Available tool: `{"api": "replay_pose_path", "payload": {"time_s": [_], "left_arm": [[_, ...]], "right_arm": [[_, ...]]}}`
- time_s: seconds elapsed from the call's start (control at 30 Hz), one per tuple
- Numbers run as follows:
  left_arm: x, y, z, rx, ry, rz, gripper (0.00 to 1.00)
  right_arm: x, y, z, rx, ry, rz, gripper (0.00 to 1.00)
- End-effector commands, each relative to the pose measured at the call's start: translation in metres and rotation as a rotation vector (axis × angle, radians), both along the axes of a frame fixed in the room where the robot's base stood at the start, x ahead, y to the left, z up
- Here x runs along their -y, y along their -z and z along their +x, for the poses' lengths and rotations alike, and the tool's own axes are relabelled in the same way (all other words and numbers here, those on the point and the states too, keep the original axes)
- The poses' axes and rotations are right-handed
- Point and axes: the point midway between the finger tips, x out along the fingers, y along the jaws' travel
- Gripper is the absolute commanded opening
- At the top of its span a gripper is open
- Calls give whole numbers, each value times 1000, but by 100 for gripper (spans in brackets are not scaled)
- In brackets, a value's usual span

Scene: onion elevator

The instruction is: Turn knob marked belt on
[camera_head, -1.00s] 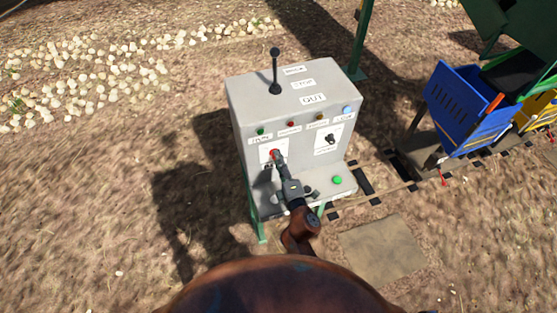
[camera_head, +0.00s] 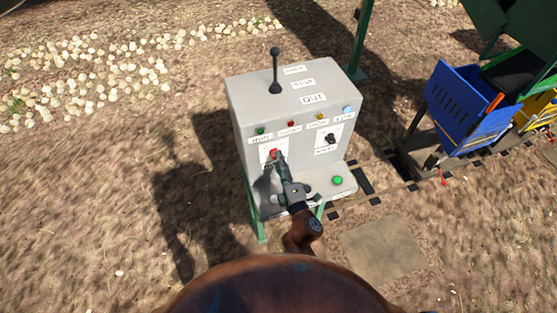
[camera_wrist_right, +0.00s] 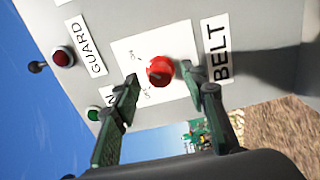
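The red knob (camera_wrist_right: 160,70) sits on a white plate beside the label BELT (camera_wrist_right: 217,48) in the right wrist view. In the head view the red knob (camera_head: 273,152) is on the left of the grey control box's front. My right gripper (camera_wrist_right: 170,88) is open, with one finger on each side of the knob and visible gaps to it. In the head view my right gripper (camera_head: 280,161) is in front of the knob and partly covers it and its plate. My left gripper is not in view.
The grey control box (camera_head: 245,105) carries a black lever (camera_head: 275,72), a second, black knob (camera_head: 330,139), several small lamps and a green button (camera_head: 337,180) on its lower ledge. A blue cart (camera_head: 465,107) stands at the right. Bare ground lies to the left.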

Motion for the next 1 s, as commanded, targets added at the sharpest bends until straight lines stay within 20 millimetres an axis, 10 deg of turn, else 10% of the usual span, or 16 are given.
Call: {"api": "replay_pose_path", "payload": {"time_s": [0.5, 1.0], "left_arm": [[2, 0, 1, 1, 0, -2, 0], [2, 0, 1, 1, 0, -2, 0]], "right_arm": [[29, 1, -91, -3, 0, 0, 40], [32, 1, -101, -2, -1, -1, 40]]}}
